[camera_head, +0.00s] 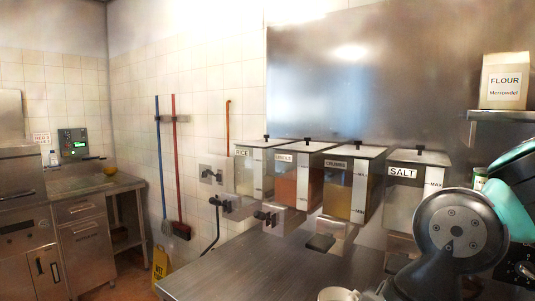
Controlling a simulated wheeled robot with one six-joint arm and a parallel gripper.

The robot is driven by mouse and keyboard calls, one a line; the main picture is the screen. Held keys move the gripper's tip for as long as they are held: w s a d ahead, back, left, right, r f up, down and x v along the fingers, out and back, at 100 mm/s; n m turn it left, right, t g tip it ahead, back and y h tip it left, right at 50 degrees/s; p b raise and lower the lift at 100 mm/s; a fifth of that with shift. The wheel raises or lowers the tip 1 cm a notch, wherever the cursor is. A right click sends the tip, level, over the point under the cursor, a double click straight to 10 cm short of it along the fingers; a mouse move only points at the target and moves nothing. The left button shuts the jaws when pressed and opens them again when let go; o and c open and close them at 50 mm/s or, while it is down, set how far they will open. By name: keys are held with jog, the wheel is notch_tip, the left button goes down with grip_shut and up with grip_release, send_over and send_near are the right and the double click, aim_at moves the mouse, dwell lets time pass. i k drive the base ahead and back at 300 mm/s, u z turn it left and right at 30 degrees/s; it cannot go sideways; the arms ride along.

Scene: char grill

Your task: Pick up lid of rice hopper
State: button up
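The rice hopper (254,170) is the leftmost of a row of wall-mounted dispensers, with a RICE label on its front. Its flat lid (258,143) sits on top, with a small dark knob (266,137) sticking up. The lid looks closed. My arm shows at the lower right as a grey joint and teal links, in front of the salt hopper's right side. My gripper is not in view, so whether it is open or shut is hidden.
Hoppers labelled lentils (291,179), a third (344,195) and salt (403,200) stand to the right. A steel counter (270,270) lies below, with a white cup (338,295) at its front edge. A flour bag (504,80) stands on a shelf (503,115).

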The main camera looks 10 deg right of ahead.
aim_at(267, 139)
jog(key=u, duration=0.5)
jog(key=k, duration=1.2)
jog(key=u, duration=1)
jog(key=i, duration=4.65)
jog(key=z, duration=0.9)
jog(key=i, duration=0.95)
jog(key=z, duration=1.75)
jog(key=i, duration=1)
jog(key=z, duration=0.6)
